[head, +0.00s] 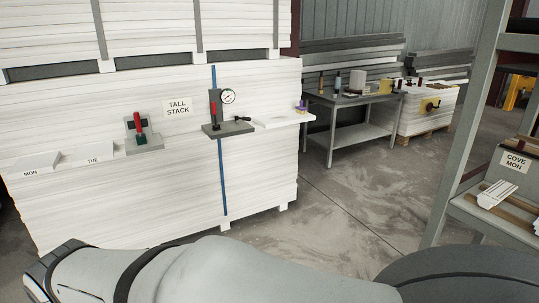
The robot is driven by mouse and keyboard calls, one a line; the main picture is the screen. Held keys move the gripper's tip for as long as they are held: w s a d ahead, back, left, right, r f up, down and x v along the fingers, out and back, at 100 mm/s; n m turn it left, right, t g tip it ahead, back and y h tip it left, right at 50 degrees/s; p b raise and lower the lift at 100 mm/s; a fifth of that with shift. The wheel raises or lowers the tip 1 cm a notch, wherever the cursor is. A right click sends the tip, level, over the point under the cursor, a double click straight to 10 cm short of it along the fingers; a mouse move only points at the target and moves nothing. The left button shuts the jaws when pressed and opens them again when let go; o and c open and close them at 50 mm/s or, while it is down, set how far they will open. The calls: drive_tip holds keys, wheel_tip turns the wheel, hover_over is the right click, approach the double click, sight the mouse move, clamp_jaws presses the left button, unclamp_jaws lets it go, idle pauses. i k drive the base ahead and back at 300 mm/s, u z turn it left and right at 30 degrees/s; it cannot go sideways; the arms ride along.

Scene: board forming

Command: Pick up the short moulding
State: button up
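White moulding (497,194) lies on wooden strips on the rack shelf at the right, below a sign (516,161) reading COVE MON. It looks like a few short ribbed lengths side by side, too small to tell apart clearly. My arm crosses the bottom of the head view, well apart from the moulding. My gripper is not in view, so I cannot see whether it holds anything.
The tall stack (255,185) of white boards fills the left, with a red-handled clamp (141,134) and a gauge (228,97) on its ledge. A grey workbench (350,103) stands behind. The concrete floor (345,200) between stack and rack (469,120) is clear.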

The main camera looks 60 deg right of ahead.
sight(493, 195)
drive_tip(key=z, duration=3.65)
drive_tip(key=i, duration=2.15)
